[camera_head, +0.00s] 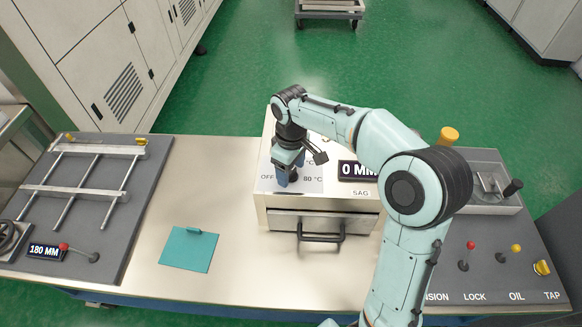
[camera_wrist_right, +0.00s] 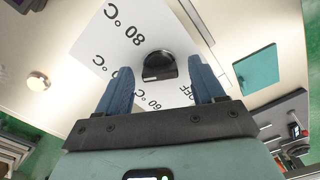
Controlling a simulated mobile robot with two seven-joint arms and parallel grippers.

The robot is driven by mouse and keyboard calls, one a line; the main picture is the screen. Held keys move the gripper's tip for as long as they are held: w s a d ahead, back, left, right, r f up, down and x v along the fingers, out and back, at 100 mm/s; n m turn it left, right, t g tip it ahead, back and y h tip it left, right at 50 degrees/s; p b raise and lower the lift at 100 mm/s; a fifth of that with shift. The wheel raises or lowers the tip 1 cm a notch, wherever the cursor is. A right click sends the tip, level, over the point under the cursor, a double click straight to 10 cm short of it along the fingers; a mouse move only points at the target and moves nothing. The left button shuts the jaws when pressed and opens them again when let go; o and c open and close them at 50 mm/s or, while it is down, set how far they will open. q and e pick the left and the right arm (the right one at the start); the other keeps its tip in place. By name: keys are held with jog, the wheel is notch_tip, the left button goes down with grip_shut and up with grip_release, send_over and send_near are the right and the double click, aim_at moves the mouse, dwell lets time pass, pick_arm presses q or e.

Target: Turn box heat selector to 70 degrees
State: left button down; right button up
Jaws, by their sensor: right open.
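The box heat selector is a black round knob (camera_wrist_right: 160,66) on a white label plate (camera_wrist_right: 145,32) in the right wrist view. The plate's marks 80 °C and 60 °C can be read there; other marks are cut off or partly covered. My right gripper (camera_head: 286,180) is open above the box top. Its two blue fingers (camera_wrist_right: 163,75) stand on either side of the knob in the wrist view, with gaps visible. My left gripper is not in view.
The box (camera_head: 262,205) has a 0 MM display (camera_head: 357,170) marked SAG and a front drawer handle (camera_head: 321,236). A teal sheet (camera_head: 188,249) lies on the bench left of it. A clamp frame (camera_head: 85,190) is at left; levers (camera_head: 466,257) are at right.

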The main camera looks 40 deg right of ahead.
aim_at(291, 172)
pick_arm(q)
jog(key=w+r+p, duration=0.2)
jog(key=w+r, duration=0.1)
pick_arm(e)
notch_tip(291, 172, up, 13)
jog(key=shift+r, duration=0.2)
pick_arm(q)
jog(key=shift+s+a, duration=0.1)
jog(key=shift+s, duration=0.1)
pick_arm(e)
jog(key=shift+f, duration=0.1)
